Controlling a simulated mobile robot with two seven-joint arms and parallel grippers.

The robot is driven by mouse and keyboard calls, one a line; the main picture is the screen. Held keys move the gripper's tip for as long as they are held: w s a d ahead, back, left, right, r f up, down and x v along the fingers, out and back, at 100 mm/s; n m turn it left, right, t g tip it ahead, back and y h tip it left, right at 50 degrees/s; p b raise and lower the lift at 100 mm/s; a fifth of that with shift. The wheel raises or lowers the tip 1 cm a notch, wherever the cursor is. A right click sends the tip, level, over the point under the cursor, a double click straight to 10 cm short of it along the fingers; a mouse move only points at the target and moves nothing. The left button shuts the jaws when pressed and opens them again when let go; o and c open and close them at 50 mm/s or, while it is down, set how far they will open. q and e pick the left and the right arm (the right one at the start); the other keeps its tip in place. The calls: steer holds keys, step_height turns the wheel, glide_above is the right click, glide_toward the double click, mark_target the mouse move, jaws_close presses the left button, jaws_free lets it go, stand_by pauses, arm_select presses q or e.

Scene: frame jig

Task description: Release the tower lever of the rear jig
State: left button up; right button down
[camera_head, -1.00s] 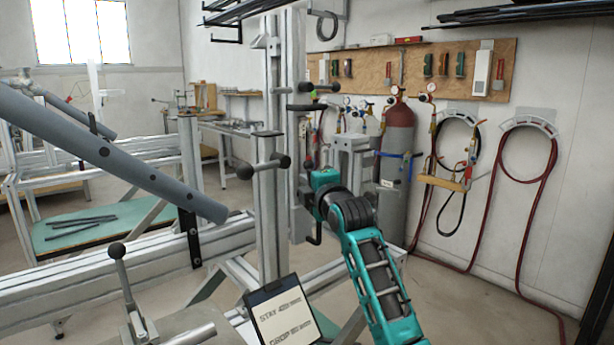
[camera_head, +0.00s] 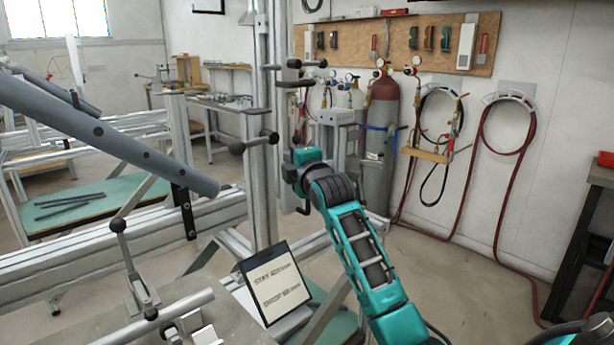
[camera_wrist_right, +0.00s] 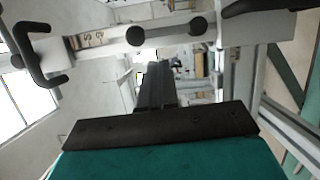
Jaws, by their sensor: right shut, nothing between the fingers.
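The near jig's tower (camera_head: 256,195) is an upright aluminium post in the middle of the head view. A dark cross lever (camera_head: 254,143) with round black knobs sits across it, and a second black-knobbed lever (camera_head: 296,64) sits higher up. My right gripper (camera_head: 303,158) is just right of the post, its fingertips unclear there. In the wrist view its black fingers (camera_wrist_right: 155,85) are shut and empty, pointing at a pale beam (camera_wrist_right: 110,40) with two round black knobs (camera_wrist_right: 166,31). A bent black handle (camera_wrist_right: 38,62) is at the left. I cannot tell any contact. My left gripper is out of view.
A grey round tube (camera_head: 110,135) slants in from the left above the jig rail (camera_head: 110,245). A ball-topped clamp lever (camera_head: 122,250) stands in front, and a sign board (camera_head: 275,285) leans beside the post. Gas cylinder (camera_head: 380,150) and hoses are behind.

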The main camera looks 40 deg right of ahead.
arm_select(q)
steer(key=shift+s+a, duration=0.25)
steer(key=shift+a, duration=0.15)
arm_select(e)
steer(key=v, duration=1)
steer(key=shift+s+a, duration=0.25)
steer(key=shift+a, duration=0.1)
steer(key=shift+f, duration=0.15)
